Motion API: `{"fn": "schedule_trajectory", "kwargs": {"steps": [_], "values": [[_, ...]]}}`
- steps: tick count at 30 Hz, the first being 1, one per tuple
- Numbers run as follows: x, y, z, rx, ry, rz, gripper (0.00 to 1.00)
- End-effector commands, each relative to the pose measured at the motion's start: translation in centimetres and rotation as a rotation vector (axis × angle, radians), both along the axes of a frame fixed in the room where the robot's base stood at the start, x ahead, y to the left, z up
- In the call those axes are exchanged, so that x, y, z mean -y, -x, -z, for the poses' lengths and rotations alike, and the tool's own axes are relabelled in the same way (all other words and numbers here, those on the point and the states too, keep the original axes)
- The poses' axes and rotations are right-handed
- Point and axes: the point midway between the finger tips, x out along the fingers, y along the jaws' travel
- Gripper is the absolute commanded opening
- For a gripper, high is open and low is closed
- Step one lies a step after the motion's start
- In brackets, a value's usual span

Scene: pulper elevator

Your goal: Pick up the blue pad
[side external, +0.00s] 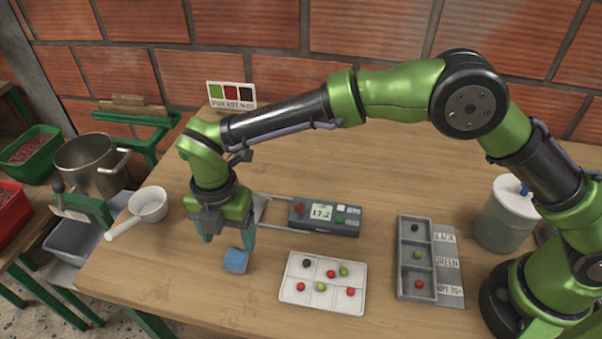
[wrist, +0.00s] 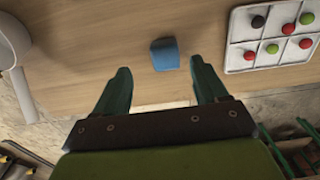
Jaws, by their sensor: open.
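The blue pad (side external: 236,260) is a small block lying on the wooden table near its front edge. In the wrist view the blue pad (wrist: 165,54) lies ahead of the fingertips, between their lines and nearer the right finger. My gripper (side external: 229,238) is open and empty, just above and behind the pad in the side view. In the wrist view its two green fingers (wrist: 160,65) are spread apart, with nothing between them but table. I cannot tell the exact height of the fingertips over the pad.
A white tray (side external: 290,295) with several red, green and black balls lies right of the pad. A grey sorting box (side external: 402,292) stands farther right. A scale (side external: 322,226) sits behind. A white scoop (side external: 149,204) is at the left edge. Bare table surrounds the pad.

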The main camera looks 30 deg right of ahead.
Motion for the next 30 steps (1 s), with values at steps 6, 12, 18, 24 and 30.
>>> {"fn": "schedule_trajectory", "kwargs": {"steps": [6,12,18,24,30], "values": [[0.1,1.0,3.4,-0.004,0.005,-0.001,0.72],[0.0,1.0,4.7,-0.001,0.001,-0.001,0.72],[0.0,0.9,4.7,-0.001,0.001,-0.001,0.69],[0.0,0.9,4.6,-0.001,0.001,-0.001,0.39],[0.0,0.9,4.6,-0.001,0.001,-0.001,0.13]]}}
